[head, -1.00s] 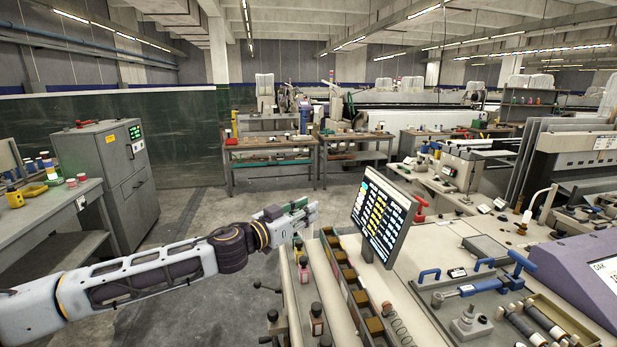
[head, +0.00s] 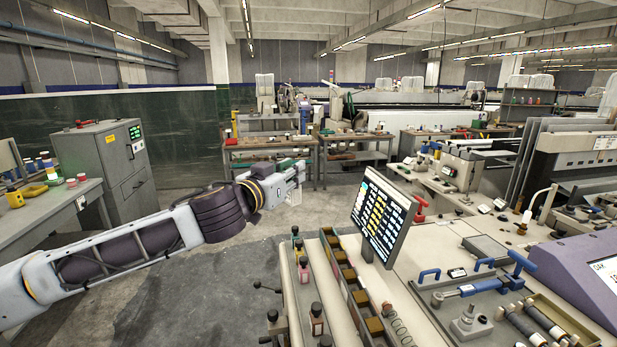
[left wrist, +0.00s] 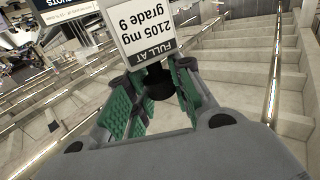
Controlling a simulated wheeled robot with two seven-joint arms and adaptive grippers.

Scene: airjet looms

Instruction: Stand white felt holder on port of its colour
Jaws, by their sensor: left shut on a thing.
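My left gripper (head: 297,172) is raised over the floor, left of the screen. It also shows in the left wrist view (left wrist: 155,100), its green-padded fingers shut on the holder. The holder shows there as a dark round part (left wrist: 158,84) between the fingers and a white label plate (left wrist: 140,32), printed upside down with "FULL AT 2105 mg grade 9". In the head view a pale, clear-looking piece (head: 294,196) hangs below the fingers. I cannot tell the felt's colour. No port is clearly identifiable. My right gripper is not in view.
A tilted screen (head: 384,216) stands on the loom's front. Left of it runs a row of compartments (head: 345,272) and several small dark-topped bottles (head: 317,319). Blue-handled tools (head: 468,288) lie right. A workbench (head: 270,146) stands behind; open floor (head: 215,285) lies left.

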